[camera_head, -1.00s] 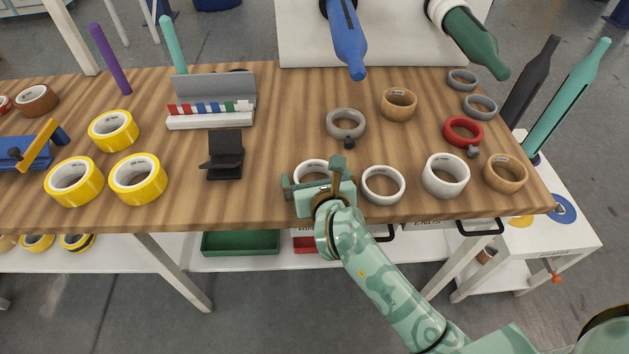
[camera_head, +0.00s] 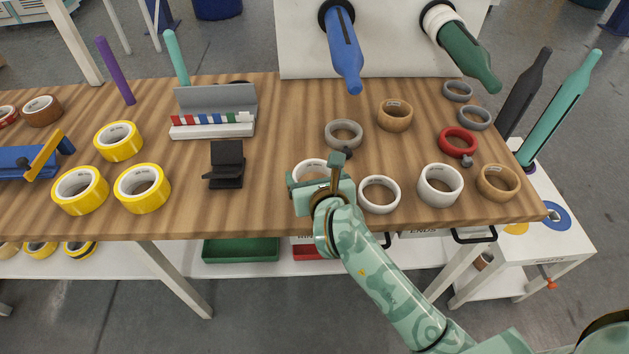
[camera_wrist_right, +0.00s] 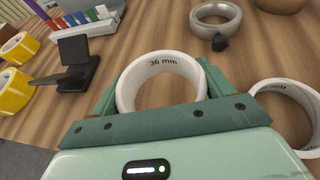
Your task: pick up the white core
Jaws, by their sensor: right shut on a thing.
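The white core (camera_head: 311,164) is a short white ring near the front edge of the wooden table. In the right wrist view the core (camera_wrist_right: 161,62) is marked "36 mm" inside. My right gripper (camera_head: 316,174) is shut on it, with one green finger against each outer side. In the wrist view the gripper (camera_wrist_right: 160,90) hides the core's near lower part. I cannot tell whether the core touches the tabletop. My left gripper is not in view.
Another white core (camera_head: 379,194) lies close to the right, then a taller white ring (camera_head: 440,198) and a tan roll (camera_head: 498,183). A grey ring (camera_head: 343,134) with a dark knob sits behind. A black stand (camera_head: 226,164) is to the left, with bare wood between.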

